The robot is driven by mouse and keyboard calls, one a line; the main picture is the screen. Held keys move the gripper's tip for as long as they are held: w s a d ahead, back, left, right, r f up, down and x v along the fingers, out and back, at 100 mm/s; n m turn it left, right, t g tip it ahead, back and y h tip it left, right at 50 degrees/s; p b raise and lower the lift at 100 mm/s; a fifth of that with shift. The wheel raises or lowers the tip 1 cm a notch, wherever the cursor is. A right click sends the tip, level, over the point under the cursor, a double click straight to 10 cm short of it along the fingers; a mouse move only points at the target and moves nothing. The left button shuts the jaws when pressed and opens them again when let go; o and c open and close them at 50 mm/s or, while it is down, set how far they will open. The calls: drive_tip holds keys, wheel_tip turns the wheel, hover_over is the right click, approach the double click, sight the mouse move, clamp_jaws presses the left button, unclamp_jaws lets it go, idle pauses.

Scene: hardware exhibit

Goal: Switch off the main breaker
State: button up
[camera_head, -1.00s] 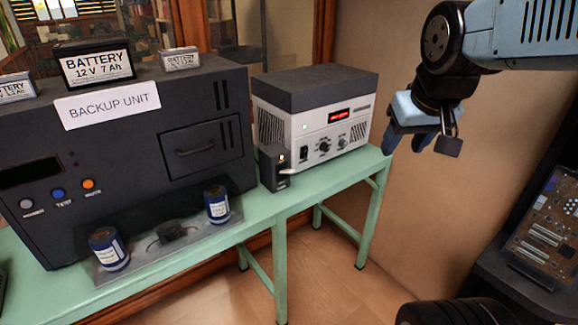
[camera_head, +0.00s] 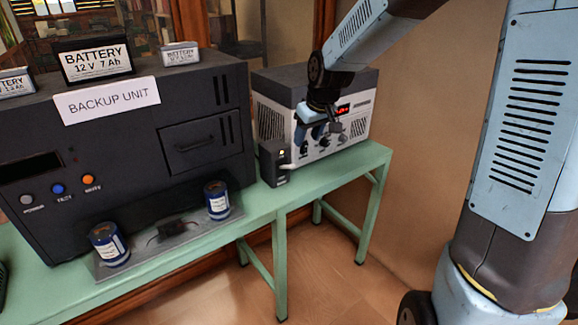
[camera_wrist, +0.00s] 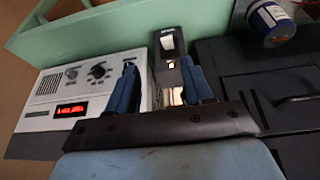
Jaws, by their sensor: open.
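The main breaker appears to be the small dark box (camera_head: 272,165) at the front left corner of the white power supply (camera_head: 300,140), on the green table. It has a small light-coloured part on its front. In the wrist view the box (camera_wrist: 168,45) shows beyond and between my two blue fingers, with a pale switch-like part on it. My gripper (camera_head: 312,135) is open, in front of the power supply and just right of the box. The wrist view also shows my gripper (camera_wrist: 162,85) with a gap between its fingers. I cannot tell whether a finger touches the box.
The dark backup unit (camera_head: 120,130) stands left of the box, with batteries on top. Two blue cans (camera_head: 217,200) stand on a tray before it. The green table (camera_head: 260,215) has free room at its front edge. A wall (camera_head: 430,120) is at the right.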

sight(290, 166)
drive_tip(key=shift+y, duration=0.3)
drive_tip(key=x, duration=1)
drive_tip(key=a+x, duration=0.1)
drive_tip(key=x, duration=0.5)
drive_tip(key=shift+w+r, duration=0.15)
drive_tip(key=shift+w, duration=0.25)
drive_tip(key=shift+c, duration=0.4)
clamp_jaws()
drive_tip(key=shift+a, duration=0.15)
